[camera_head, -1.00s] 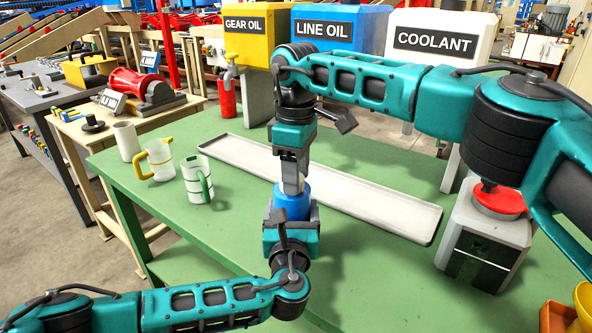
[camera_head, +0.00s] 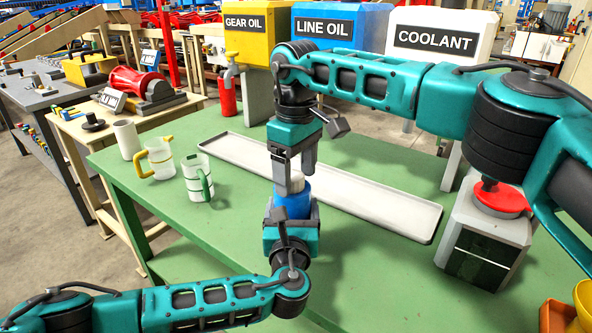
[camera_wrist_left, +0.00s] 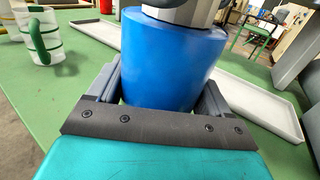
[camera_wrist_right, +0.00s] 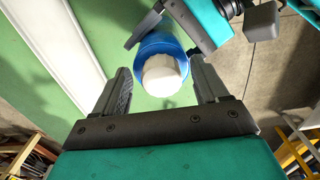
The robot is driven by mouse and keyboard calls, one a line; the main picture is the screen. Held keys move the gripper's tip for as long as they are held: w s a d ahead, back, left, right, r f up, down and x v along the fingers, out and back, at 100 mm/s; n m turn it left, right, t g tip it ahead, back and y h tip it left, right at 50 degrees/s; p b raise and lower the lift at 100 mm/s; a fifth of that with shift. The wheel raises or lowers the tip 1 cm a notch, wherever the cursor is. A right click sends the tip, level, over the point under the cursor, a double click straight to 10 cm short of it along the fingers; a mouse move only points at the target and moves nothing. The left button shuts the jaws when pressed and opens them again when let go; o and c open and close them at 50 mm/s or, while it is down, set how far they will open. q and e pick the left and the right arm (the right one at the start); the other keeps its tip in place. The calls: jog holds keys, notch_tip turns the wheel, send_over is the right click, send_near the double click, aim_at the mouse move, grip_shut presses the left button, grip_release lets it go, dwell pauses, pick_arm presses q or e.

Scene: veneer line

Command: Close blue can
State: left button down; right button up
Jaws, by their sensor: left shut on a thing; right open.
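The blue can (camera_head: 291,206) stands upright on the green table. A white cap (camera_wrist_right: 163,75) sits on its top, clearest in the right wrist view; whether it is fully tight I cannot tell. My left gripper (camera_wrist_left: 160,95) is shut around the can's body from the near side, with a finger on each side. My right gripper (camera_head: 293,182) points down over the can's top. Its fingers are open, one on each side of the cap and apart from it, as the right wrist view (camera_wrist_right: 160,85) shows.
A long white tray (camera_head: 380,203) lies behind the can. Two jugs, one yellow-handled (camera_head: 157,160) and one green-handled (camera_head: 196,180), and a white cup (camera_head: 126,139) stand at left. A grey box with a red knob (camera_head: 487,228) stands at right. Oil and coolant tanks (camera_head: 437,38) are behind.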

jog(key=shift+r, duration=2.25)
